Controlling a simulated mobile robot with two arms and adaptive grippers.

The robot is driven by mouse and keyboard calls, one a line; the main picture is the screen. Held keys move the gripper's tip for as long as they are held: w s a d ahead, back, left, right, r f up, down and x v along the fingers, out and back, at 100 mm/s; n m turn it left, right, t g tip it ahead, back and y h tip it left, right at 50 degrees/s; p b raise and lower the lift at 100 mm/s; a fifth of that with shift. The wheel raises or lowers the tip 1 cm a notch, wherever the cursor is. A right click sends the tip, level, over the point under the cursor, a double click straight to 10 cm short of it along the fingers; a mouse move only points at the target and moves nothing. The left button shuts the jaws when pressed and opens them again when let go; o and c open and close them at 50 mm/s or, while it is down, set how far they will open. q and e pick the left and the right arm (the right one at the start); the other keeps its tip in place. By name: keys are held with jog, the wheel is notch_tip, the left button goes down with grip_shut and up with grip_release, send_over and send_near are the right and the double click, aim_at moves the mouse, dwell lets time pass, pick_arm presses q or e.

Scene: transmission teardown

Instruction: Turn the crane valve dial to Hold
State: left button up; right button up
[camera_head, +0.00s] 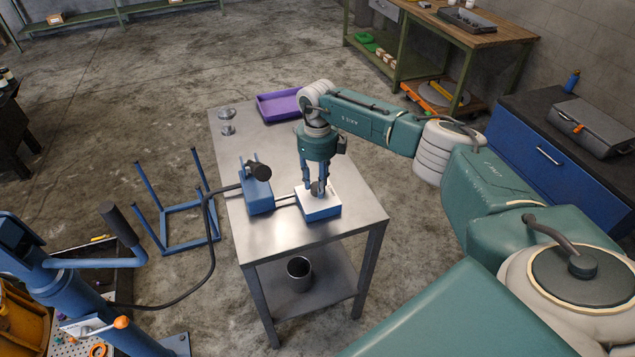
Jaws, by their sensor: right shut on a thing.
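The crane valve box (320,210), blue with a white top, stands on the metal table (275,238) near its right edge. A small grey dial (318,190) sits on the white top. My right gripper (317,186) points down from above and is shut on the dial, with its fingers on either side. The dial's markings and pointer are too small and too covered to read. My left gripper is not in view.
A blue pump unit (258,193) with a black-ended handle stands left of the valve box. A black hose (209,225) runs from it to the blue crane (65,278). A purple tray (279,106) and small metal parts (227,113) lie at the table's far end.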

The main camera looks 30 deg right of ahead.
jog(key=n+b, duration=0.3)
jog(key=n, duration=0.1)
jog(key=shift+w, duration=0.15)
jog(key=n+b, duration=0.2)
jog(key=shift+n, duration=0.4)
jog(key=n+b, duration=0.2)
jog(key=n, duration=0.1)
jog(key=shift+n, duration=0.3)
jog(key=n+b, duration=0.1)
jog(key=n, duration=0.2)
jog(key=shift+n, duration=0.3)
jog(key=shift+r+n+b, duration=0.15)
jog(key=shift+n+b, duration=0.5)
jog(key=shift+n, duration=1.25)
jog(key=o, duration=1.1)
